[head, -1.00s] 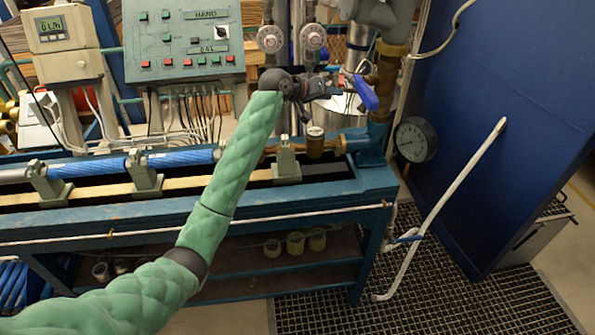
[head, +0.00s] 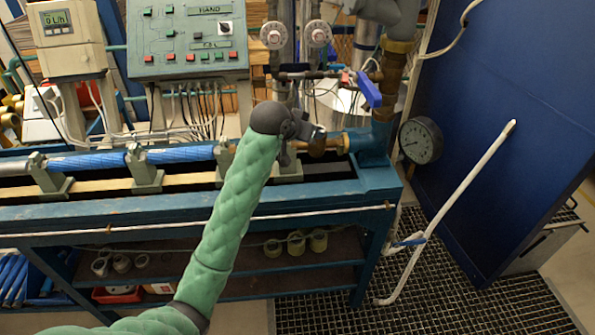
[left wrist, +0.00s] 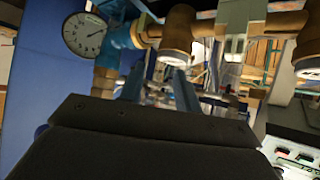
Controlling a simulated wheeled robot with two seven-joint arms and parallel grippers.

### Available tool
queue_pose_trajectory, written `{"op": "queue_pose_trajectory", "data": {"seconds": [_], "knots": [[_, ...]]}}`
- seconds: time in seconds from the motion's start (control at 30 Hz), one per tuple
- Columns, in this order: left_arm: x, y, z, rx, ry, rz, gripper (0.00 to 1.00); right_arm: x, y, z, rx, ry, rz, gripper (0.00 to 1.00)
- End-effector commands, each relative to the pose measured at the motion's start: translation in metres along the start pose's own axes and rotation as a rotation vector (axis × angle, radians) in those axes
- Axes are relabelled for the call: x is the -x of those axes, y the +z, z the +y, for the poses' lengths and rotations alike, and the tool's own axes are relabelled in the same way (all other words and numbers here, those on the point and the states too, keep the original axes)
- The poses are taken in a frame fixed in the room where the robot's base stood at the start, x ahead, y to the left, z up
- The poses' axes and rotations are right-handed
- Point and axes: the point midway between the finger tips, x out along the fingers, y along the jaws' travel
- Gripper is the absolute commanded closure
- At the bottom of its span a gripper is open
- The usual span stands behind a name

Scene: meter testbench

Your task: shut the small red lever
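The small red lever (head: 346,79) shows in the head view on the thin pipework just left of a larger blue lever (head: 369,92). It is only a few pixels large, and I cannot tell its exact angle. My left gripper (head: 319,138) is below and slightly left of the red lever, apart from it, in front of the brass fitting on the bench. In the left wrist view its two fingers (left wrist: 158,88) stand apart with nothing held between them. I cannot make out the red lever in that view. My right gripper is in neither view.
A blue bench (head: 230,214) carries blue pipes (head: 90,161) in clamps. A control panel (head: 186,38) stands behind. A round gauge (head: 421,140) and a large vertical pipe (head: 394,75) are at the right. Open floor grating (head: 460,285) lies at the lower right.

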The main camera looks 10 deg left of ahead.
Motion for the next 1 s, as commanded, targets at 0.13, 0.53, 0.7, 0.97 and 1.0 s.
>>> {"op": "queue_pose_trajectory", "data": {"seconds": [0.13,0.53,0.7,0.97,1.0], "knots": [[0.004,0.026,0.002,-0.011,-0.028,-0.022,0.67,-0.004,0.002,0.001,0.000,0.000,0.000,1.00],[0.015,0.087,0.006,-0.015,-0.085,-0.078,0.67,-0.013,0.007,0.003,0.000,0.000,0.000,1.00],[0.018,0.102,0.008,-0.013,-0.098,-0.092,0.67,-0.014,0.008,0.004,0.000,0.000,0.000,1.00],[0.020,0.108,0.008,-0.012,-0.104,-0.099,0.67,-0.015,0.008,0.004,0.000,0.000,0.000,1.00],[0.020,0.108,0.008,-0.012,-0.104,-0.099,0.67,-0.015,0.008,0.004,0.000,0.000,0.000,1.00]]}}
